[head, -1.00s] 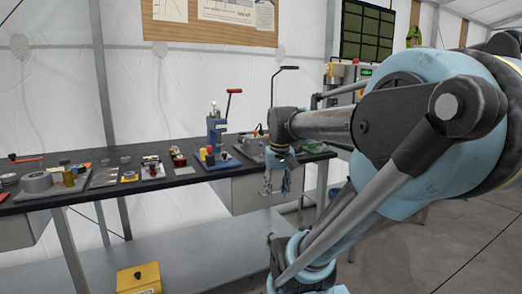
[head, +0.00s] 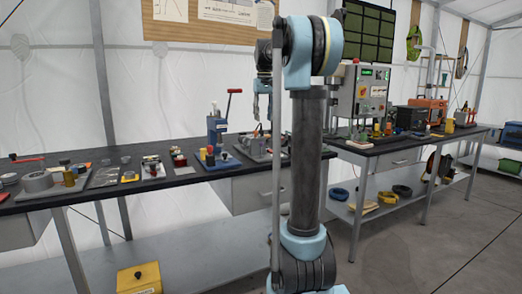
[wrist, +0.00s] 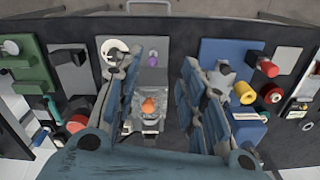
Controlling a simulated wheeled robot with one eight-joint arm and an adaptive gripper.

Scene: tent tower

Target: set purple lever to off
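A small purple knob (wrist: 152,60), likely the purple lever's tip, shows in the wrist view on a grey plate (wrist: 158,79), between my fingers and toward the bench's front edge. An orange knob (wrist: 149,105) sits beyond it, also between the fingers. My gripper (wrist: 160,105) is open and empty, its two fingers wide apart above the plate. In the head view my gripper (head: 262,105) hangs pointing down above the bench, partly hidden by my arm. The purple knob cannot be made out there, and its on or off position is unclear.
Beside the plate are a blue panel (wrist: 220,55) with a red knob (wrist: 269,69) and a green device (wrist: 28,65). A blue press with a red handle (head: 235,91) stands left of my gripper. A control box (head: 366,92) stands right.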

